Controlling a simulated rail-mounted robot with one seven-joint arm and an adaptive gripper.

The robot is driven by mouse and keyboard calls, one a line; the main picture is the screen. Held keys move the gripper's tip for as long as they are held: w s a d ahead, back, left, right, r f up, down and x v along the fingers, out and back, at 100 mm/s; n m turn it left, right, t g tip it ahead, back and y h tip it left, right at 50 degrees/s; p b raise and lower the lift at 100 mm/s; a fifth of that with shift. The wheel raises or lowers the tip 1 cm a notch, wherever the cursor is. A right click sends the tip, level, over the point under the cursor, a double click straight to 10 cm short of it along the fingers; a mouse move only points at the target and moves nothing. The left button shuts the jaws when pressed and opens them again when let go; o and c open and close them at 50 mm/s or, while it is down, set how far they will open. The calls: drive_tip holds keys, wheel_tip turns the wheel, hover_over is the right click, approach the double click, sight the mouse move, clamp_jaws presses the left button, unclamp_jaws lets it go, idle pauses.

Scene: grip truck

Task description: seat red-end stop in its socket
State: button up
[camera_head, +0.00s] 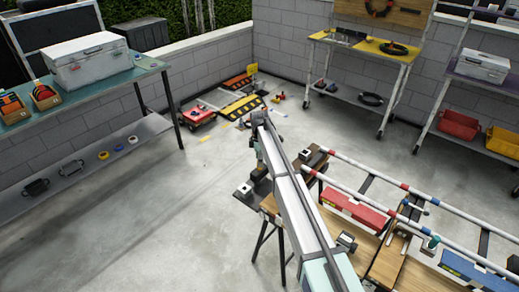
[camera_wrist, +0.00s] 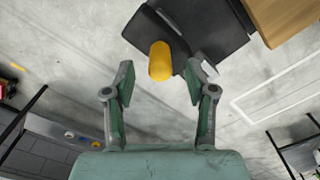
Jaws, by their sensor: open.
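My gripper (camera_wrist: 160,78) is open, its two green-grey fingers spread wide in the wrist view. A yellow rounded peg (camera_wrist: 160,62) shows between the fingertips, with a gap on both sides. It stands in front of a black plate (camera_wrist: 208,22) beside a wooden board (camera_wrist: 285,18). I cannot tell whether this peg belongs to the red-end stop. In the head view my arm hides part of this area; a black plate (camera_head: 244,198) shows at the bench's left end. Two red-banded rails, far (camera_head: 345,158) and near (camera_head: 335,184), run rightward. The socket cannot be made out.
The wooden bench (camera_head: 384,262) carries a red case (camera_head: 353,210) and a blue case (camera_head: 470,268). A dark block (camera_head: 317,154) sits at the far rail's end. A teal table (camera_head: 100,88) stands left, shelving (camera_head: 362,52) behind. Open floor (camera_head: 150,215) lies left of the bench.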

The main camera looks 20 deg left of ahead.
sight(260, 171)
drive_tip(key=shift+f+p, duration=0.3)
drive_tip(key=shift+f, duration=1.25)
drive_tip(key=c, duration=1.1)
